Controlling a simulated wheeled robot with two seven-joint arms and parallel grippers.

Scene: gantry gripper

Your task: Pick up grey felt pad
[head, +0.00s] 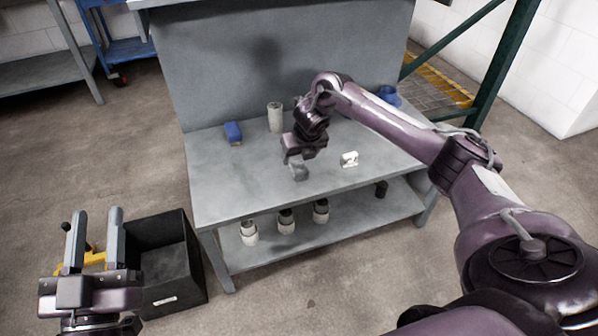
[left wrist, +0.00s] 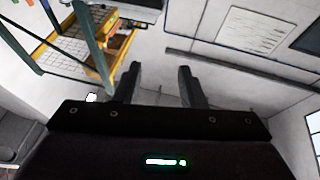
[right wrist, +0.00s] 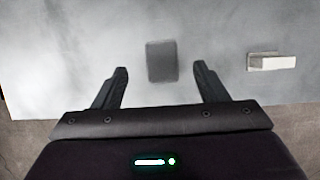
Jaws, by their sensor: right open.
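The grey felt pad (right wrist: 161,61) is a dark grey rounded rectangle lying flat on the lighter grey bench top. In the right wrist view it lies ahead of and between the two fingertips, not touching them. My right gripper (right wrist: 160,72) is open and empty, pointing down over the bench; in the head view my right gripper (head: 296,166) is above the middle of the bench, and I cannot clearly separate the pad from the fingers there. My left gripper (head: 95,211) is open and empty at the lower left, away from the bench; its fingers also show in the left wrist view (left wrist: 160,68).
On the bench (head: 230,190) stand a blue block (head: 233,132), a pale cylinder (head: 275,117), a white part (head: 349,159) and a blue item (head: 389,95). Several white-and-dark parts sit on the lower shelf. A black bin (head: 180,285) is beside my left gripper.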

